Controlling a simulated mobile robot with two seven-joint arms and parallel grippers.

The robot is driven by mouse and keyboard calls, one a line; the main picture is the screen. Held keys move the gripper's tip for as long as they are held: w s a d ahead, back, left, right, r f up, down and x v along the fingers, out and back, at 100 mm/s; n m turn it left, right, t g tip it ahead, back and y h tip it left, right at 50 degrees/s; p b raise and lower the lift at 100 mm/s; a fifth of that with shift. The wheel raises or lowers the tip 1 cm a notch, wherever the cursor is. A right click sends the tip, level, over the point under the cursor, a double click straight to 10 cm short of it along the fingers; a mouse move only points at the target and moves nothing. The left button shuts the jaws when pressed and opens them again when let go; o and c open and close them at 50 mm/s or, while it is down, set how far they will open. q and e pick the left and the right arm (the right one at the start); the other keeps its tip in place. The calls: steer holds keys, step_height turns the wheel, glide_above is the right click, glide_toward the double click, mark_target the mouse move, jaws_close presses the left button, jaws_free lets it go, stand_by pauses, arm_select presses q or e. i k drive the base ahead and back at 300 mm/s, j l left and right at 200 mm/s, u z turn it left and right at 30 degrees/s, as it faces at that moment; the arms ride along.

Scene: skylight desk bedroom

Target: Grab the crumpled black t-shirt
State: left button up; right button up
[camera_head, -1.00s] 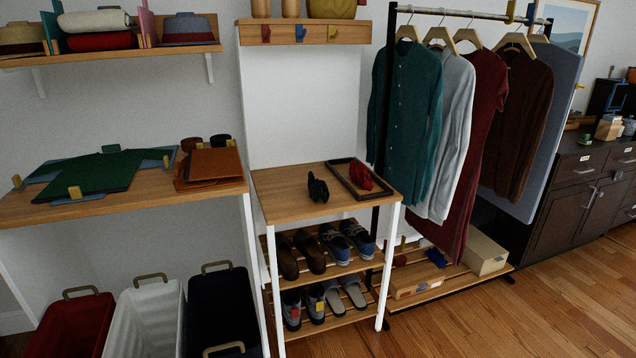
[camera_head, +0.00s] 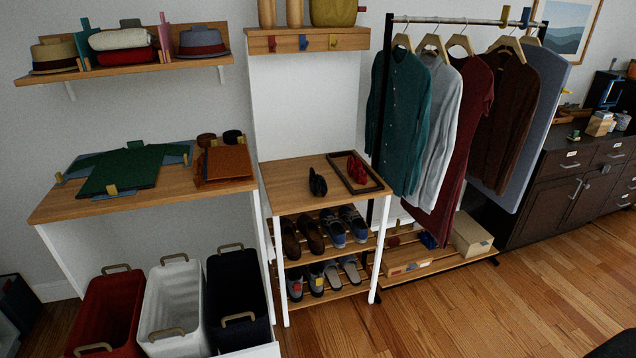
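I cannot make out a black t-shirt for certain. A small dark item (camera_head: 317,182) stands on the wooden top of the shoe rack (camera_head: 285,190); it looks more like a glove or small accessory than a shirt. Three laundry bins stand on the floor at the lower left: a red bin (camera_head: 108,305), a white bin (camera_head: 172,300) and a dark navy bin (camera_head: 238,285). What lies deep inside them is not clear. Neither of my grippers shows in the head view.
A green shirt (camera_head: 130,170) lies flat on the wooden table (camera_head: 200,205) above the bins. A clothes rail (camera_head: 450,19) with several garments stands to the right. A dark cabinet (camera_head: 545,190) is at the far right. The wood floor (camera_head: 450,315) in front is clear.

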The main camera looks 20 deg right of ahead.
mark_target(317, 183)
steer(key=i+l, duration=0.25)
steer(key=l, duration=0.25)
steer(key=i+l+u, duration=0.15)
steer(key=l, duration=0.35)
steer(key=i+l, duration=0.25)
steer(key=l, duration=0.25)
steer(key=i+l+u, duration=0.15)
steer(key=l, duration=0.35)
steer(key=i+l, duration=0.25)
steer(key=l, duration=0.3)
steer(key=i+l+u, duration=0.1)
steer(key=l, duration=0.4)
steer(key=i+l+u, duration=0.1)
steer(key=l, duration=0.45)
steer(key=i+l, duration=0.25)
steer(key=l, duration=0.35)
steer(key=j+u, duration=0.05)
